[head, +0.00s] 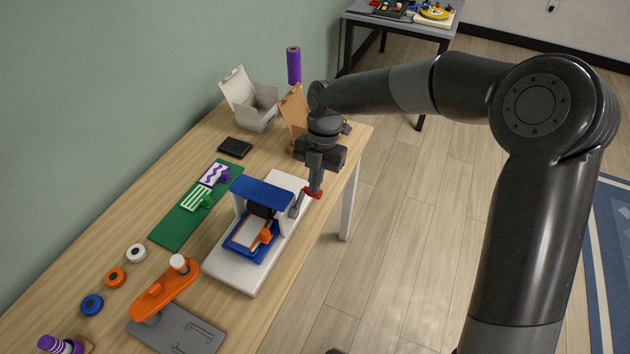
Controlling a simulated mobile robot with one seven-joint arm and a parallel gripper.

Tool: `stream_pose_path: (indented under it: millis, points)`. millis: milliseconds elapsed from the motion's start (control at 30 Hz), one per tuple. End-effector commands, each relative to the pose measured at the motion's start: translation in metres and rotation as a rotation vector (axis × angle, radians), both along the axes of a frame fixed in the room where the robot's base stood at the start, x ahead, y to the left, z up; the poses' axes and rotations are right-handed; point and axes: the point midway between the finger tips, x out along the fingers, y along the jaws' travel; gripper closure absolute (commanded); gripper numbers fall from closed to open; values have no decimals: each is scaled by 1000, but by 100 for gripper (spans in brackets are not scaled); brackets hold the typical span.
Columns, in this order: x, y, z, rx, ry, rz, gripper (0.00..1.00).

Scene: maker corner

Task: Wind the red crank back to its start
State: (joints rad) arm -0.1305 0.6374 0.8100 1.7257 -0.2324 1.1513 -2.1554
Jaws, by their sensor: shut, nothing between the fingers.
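The red crank (312,194) shows as a small red piece at the right side of the blue and white press-like device, near the table's right edge. The device has a white base (232,283), a blue top bar (264,192) and a blue tray (235,249) with a white sheet and an orange piece. My gripper (314,190) points down over the crank, shut with nothing between its fingers. Its fingertips are at or just above the red piece; I cannot tell whether they touch. The gripper hides part of the crank, so its turn angle is unclear.
A green mat (178,228) with printed cards lies left of the device. An orange arm piece (160,292) on a grey plate (185,335) stands in front. An open white box (262,110), a cardboard box (293,112) and a purple roll (293,66) are behind.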

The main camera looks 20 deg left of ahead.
Motion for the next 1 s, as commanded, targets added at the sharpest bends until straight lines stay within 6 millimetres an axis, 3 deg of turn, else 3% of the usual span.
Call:
stream_pose_path:
  millis: [433,900,1000]
  points:
    - [9,0,-8,1,114,-1,100]
    - [32,0,-40,1,520,0,100]
    - [35,0,-47,1,509,1,100]
